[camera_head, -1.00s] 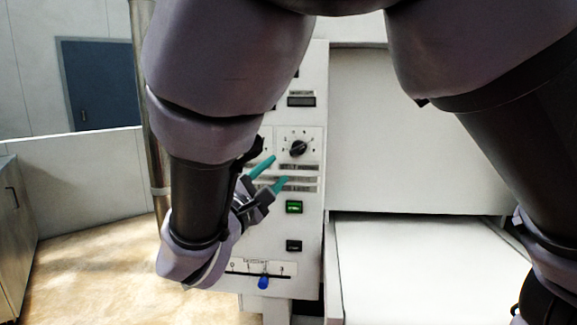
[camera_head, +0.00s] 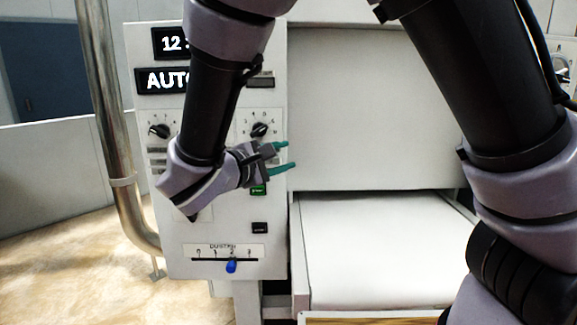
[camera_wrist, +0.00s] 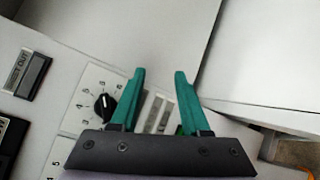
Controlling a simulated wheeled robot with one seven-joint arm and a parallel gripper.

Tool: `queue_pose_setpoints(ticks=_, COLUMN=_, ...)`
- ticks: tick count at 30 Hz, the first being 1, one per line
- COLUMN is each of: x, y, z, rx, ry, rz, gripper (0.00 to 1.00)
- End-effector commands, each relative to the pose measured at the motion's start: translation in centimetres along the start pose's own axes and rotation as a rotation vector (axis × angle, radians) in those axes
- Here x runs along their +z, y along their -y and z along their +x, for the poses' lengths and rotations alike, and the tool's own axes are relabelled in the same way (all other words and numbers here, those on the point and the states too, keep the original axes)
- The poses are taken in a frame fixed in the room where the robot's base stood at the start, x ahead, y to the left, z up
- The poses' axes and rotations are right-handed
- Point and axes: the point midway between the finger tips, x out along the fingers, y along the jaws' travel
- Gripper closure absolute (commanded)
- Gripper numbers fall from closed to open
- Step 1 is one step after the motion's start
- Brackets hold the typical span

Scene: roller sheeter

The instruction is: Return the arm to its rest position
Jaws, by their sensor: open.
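My gripper (camera_head: 282,156) has two teal fingers and is open and empty. In the head view it hangs in front of the right edge of the white control panel (camera_head: 222,222), its fingers pointing right. In the wrist view the spread fingers (camera_wrist: 160,90) show with nothing between them, over the panel face and pale machine surfaces. My arm folds in front of the machine and hides parts of the panel, including the end of the "AUTO" display (camera_head: 163,80).
The panel has a right dial (camera_head: 260,130), a left dial (camera_head: 159,131), a green button (camera_head: 258,190) and a blue slider knob (camera_head: 231,266). A white sheeter bed (camera_head: 375,245) lies to the right. A metal pipe (camera_head: 106,120) stands at left; the floor there is clear.

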Motion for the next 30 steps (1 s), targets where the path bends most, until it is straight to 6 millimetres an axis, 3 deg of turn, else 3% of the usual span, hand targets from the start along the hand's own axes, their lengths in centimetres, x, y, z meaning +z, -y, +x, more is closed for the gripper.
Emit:
queue_pose_setpoints(ticks=1, x=1.8, y=0.8, z=2.9, rx=-0.126, ry=0.043, rz=0.028, gripper=0.54)
queue_pose_setpoints(ticks=3, x=4.1, y=2.1, z=5.5, rx=-0.284, ry=0.087, rz=0.068, gripper=0.54)
queue_pose_setpoints(ticks=6, x=7.3, y=3.9, z=8.3, rx=-0.496, ry=0.139, rz=0.144, gripper=0.54)
queue_pose_setpoints(ticks=10, x=11.2, y=5.9, z=10.5, rx=-0.749, ry=0.192, rz=0.275, gripper=0.54)
queue_pose_setpoints(ticks=19, x=18.8, y=7.5, z=11.4, rx=-1.202, ry=0.246, rz=0.712, gripper=0.54)
queue_pose_setpoints(ticks=24, x=22.3, y=6.5, z=10.9, rx=-1.353, ry=0.240, rz=1.027, gripper=0.54)
queue_pose_setpoints(ticks=30, x=26.0, y=4.3, z=10.0, rx=-1.412, ry=0.203, rz=1.428, gripper=0.54)
